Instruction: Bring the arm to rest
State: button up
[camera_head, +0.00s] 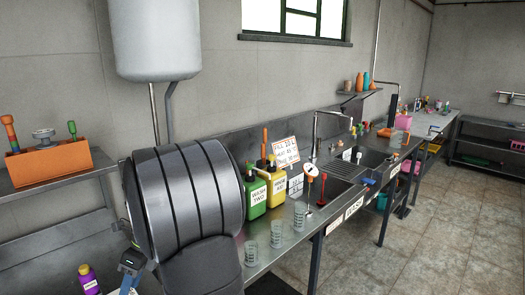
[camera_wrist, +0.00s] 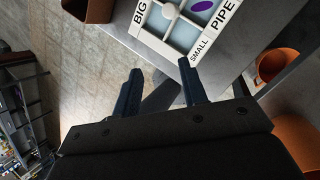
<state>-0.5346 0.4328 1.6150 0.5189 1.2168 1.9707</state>
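My gripper (camera_wrist: 161,80) shows in the wrist view with its two dark blue fingers spread apart. Nothing is held between them. Beyond the fingers are the floor and a dark strip that I cannot identify. In the head view my big dark grey arm links fill the left middle. The gripper is not clear there.
In the wrist view, a white sorting tray (camera_wrist: 158,47) labelled BIG, SMALL and PIPE lies on a grey surface beyond the fingers, with orange containers (camera_wrist: 276,64) to the right. In the head view, the sink bench (camera_head: 277,254) holds bottles and beakers; the floor (camera_head: 440,235) is clear.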

jog(key=shift+s+a+r+m+t, duration=0.1)
jog(key=shift+s+r+m+t, duration=0.15)
jog(key=shift+m+t, duration=0.05)
jog(key=shift+o, duration=0.4)
jog(key=o, duration=1.1)
jog(key=shift+o, duration=0.8)
jog(key=shift+a+r, duration=0.1)
jog(key=shift+r, duration=0.2)
jog(key=s+a+r+n+t, duration=0.1)
jog(key=a+r+n+t, duration=0.1)
jog(key=r+n, duration=0.65)
jog(key=s+a+r+n+t, duration=0.1)
jog(key=a+r+n+t, duration=0.15)
jog(key=r, duration=1.05)
jog(key=x, duration=0.9)
jog(key=shift+w+d+f, duration=0.2)
jog(key=shift+f, duration=0.15)
